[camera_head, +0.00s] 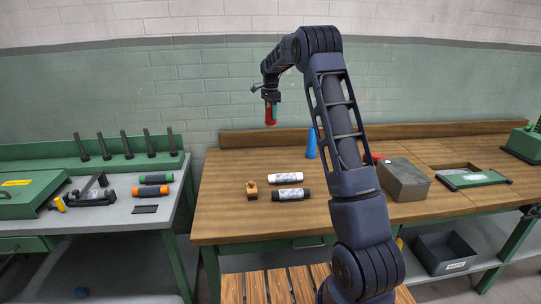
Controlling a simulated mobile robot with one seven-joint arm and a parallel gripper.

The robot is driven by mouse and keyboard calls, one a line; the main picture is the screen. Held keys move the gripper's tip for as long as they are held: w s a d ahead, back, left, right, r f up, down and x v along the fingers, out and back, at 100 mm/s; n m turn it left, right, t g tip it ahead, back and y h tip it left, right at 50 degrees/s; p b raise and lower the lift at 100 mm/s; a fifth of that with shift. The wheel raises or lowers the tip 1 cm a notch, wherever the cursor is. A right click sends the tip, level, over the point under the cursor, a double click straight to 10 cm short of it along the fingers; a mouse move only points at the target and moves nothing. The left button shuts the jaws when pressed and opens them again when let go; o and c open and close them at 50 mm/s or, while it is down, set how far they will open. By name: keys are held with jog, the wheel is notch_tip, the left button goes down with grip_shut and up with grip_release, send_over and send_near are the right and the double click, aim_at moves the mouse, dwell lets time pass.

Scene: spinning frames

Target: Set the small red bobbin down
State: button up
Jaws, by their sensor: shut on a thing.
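My gripper (270,97) hangs at the end of my raised arm, high above the back left of the wooden table (225,205). It points down and is shut on the small red bobbin (270,114). The bobbin hangs upright in the jaws, seen against the green brick wall, clear of the table top. The jaws cover its upper end.
On the table are a white roll (286,179), a black-ended roll (291,194), a small wooden block (251,190), a blue cone (311,144) and a grey box (403,180). Upright pegs (125,144) line the left bench. The table's front left is bare.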

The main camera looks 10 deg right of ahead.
notch_tip(320, 180, down, 19)
jog(key=shift+r, duration=0.1)
dwell(0.5)
jog(key=o, duration=1.1)
jog(key=shift+f, duration=0.2)
jog(key=shift+r, duration=0.15)
